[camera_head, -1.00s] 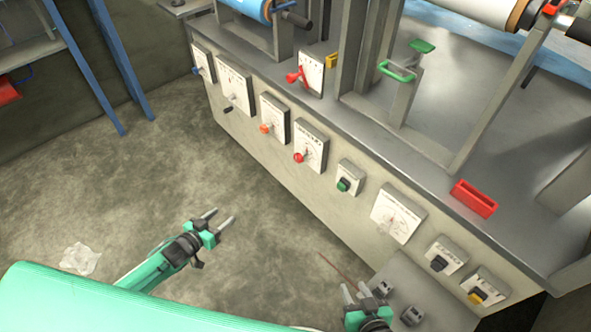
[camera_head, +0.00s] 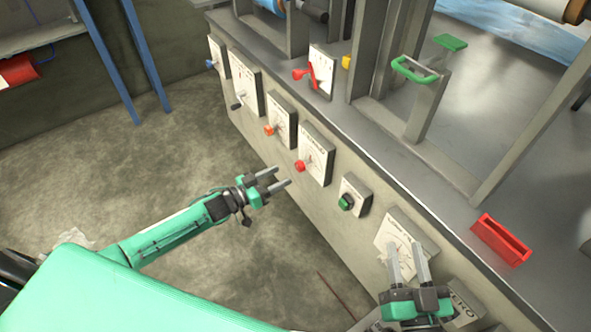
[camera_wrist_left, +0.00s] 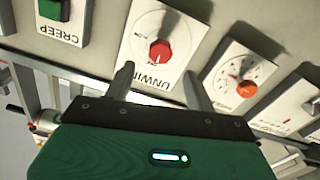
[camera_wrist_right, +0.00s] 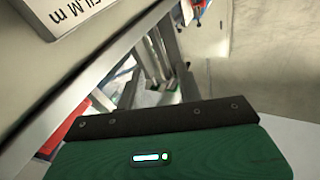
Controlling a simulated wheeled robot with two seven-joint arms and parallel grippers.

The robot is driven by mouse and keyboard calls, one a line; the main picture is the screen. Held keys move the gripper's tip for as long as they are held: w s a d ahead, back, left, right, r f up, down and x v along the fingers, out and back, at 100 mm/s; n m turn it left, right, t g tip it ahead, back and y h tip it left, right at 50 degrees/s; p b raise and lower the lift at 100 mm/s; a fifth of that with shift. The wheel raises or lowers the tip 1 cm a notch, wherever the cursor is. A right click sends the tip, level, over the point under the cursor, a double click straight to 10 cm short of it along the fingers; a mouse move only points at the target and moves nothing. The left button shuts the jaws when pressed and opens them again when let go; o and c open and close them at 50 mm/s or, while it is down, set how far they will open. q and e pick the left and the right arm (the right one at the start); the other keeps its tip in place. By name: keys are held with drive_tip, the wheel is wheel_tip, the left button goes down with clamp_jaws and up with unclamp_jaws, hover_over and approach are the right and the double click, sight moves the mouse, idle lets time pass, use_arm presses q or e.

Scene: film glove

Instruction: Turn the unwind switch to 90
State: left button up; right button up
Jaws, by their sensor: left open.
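The unwind switch is a red knob (camera_wrist_left: 160,52) on a white plate (camera_wrist_left: 140,25) lettered "UNWIN…", partly hidden by my left gripper. In the head view the red knob (camera_head: 300,166) sits on the machine's front panel, with its plate (camera_head: 318,150) behind it. My left gripper (camera_head: 281,178) is open and empty, its fingers pointing at this knob from a short way off. In the left wrist view the knob lies between and beyond the fingertips. My right gripper (camera_head: 406,247) is open, in front of a dial plate further right; I cannot tell whether it touches it.
An orange knob (camera_head: 269,130) sits left of the unwind knob and a green CREEP button (camera_head: 346,202) right of it. A red lever (camera_head: 304,74), a green handle (camera_head: 415,71) and a red tray (camera_head: 500,240) are on the machine top.

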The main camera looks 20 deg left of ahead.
sight(297, 167)
use_arm(q)
drive_tip(key=b+x, duration=0.1)
drive_tip(key=x, duration=0.4)
drive_tip(key=shift+w+d, duration=0.15)
drive_tip(key=shift+w, duration=0.05)
drive_tip(key=shift+w+d, duration=0.35)
drive_tip(key=shift+w, duration=0.05)
use_arm(e)
wheel_tip(297, 167, up, 6)
drive_tip(key=d+t, duration=0.1)
drive_tip(key=t, duration=0.2)
drive_tip(key=shift+w+d+t, duration=0.3)
use_arm(q)
drive_tip(key=c, duration=1)
drive_tip(key=shift+o, duration=0.2)
use_arm(e)
drive_tip(key=shift+f, duration=0.1)
